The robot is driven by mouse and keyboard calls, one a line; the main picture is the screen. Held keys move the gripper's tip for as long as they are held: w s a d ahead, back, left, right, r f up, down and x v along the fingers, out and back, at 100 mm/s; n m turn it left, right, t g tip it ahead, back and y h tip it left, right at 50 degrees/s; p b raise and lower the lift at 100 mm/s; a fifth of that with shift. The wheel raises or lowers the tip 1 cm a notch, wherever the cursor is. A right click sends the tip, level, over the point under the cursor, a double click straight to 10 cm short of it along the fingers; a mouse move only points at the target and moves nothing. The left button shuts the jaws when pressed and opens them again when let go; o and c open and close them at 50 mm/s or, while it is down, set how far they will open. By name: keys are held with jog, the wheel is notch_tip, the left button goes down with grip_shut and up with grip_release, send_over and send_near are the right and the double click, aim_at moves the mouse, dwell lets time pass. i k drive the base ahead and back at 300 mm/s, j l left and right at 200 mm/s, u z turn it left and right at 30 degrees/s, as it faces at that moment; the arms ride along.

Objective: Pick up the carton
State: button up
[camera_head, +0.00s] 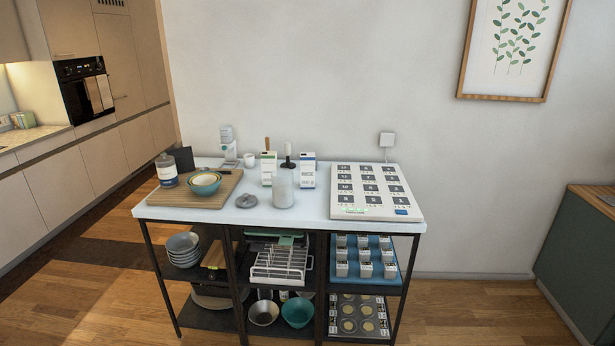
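Two small white cartons stand upright near the back middle of the white-topped table (300,214). The left carton (268,169) has a green marking, and the right carton (308,171) has a blue one. Which of them the task means I cannot tell. A pale jar (283,191) stands in front of the gap between them, close to both. My gripper is not in view.
A wooden board (208,200) with stacked bowls (204,183) and a jar (166,170) fills the table's left side. A white panel (375,206) with dark squares covers the right side. A small grey dish (246,201) lies near the front edge.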

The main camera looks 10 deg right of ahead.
aim_at(306, 160)
jog(key=i+u, duration=0.45)
jog(key=i, duration=2.1)
